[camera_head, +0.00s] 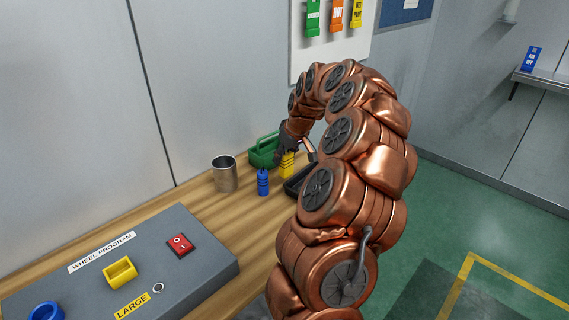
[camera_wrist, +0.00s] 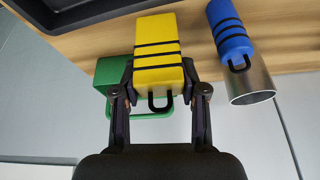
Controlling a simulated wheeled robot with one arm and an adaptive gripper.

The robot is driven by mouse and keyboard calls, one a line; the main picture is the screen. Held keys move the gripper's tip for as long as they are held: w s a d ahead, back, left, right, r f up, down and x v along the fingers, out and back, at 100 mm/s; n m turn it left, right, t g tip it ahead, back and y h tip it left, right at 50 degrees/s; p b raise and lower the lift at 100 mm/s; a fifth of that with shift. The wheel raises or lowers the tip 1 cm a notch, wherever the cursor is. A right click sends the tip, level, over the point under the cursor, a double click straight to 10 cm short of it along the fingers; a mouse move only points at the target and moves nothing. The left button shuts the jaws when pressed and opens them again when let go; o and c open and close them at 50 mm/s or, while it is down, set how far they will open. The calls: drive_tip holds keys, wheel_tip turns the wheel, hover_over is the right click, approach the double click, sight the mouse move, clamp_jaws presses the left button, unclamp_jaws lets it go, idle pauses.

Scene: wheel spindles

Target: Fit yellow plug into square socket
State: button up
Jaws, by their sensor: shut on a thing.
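The yellow plug (camera_wrist: 158,48) is a block with black bands and a small black loop at its near end. My gripper (camera_wrist: 159,88) is shut on it, one finger on each side, in the wrist view. In the head view the plug (camera_head: 287,165) shows under my gripper (camera_head: 284,152), near the green holder at the back of the bench. Whether it touches the bench is unclear. A yellow fitting (camera_head: 120,272) sits on the grey panel (camera_head: 205,245), above a "LARGE" label. A blue round fitting (camera_head: 45,312) is at the lower left edge. Their openings are hard to make out.
A blue plug (camera_head: 263,182) stands beside a metal cup (camera_head: 224,174). A green holder (camera_head: 262,150) and a black tray (camera_head: 297,184) are close to my gripper. A red switch (camera_head: 180,244) is on the panel. Bare wood lies between the panel and the cup.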

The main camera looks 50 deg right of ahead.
sight(285, 164)
drive_tip(key=shift+f+p, duration=0.75)
drive_tip(key=shift+f, duration=1)
drive_tip(key=shift+f, duration=0.1)
drive_tip(key=shift+f+b, duration=0.1)
drive_tip(key=shift+b, duration=0.2)
drive_tip(key=o, duration=1.2)
drive_tip(key=shift+c, duration=0.2)
drive_tip(key=shift+r+p, duration=0.3)
drive_tip(key=shift+p, duration=0.05)
drive_tip(key=b+v, duration=0.3)
drive_tip(key=v, duration=0.8)
drive_tip(key=shift+s+r, duration=0.2)
drive_tip(key=shift+r, duration=0.15)
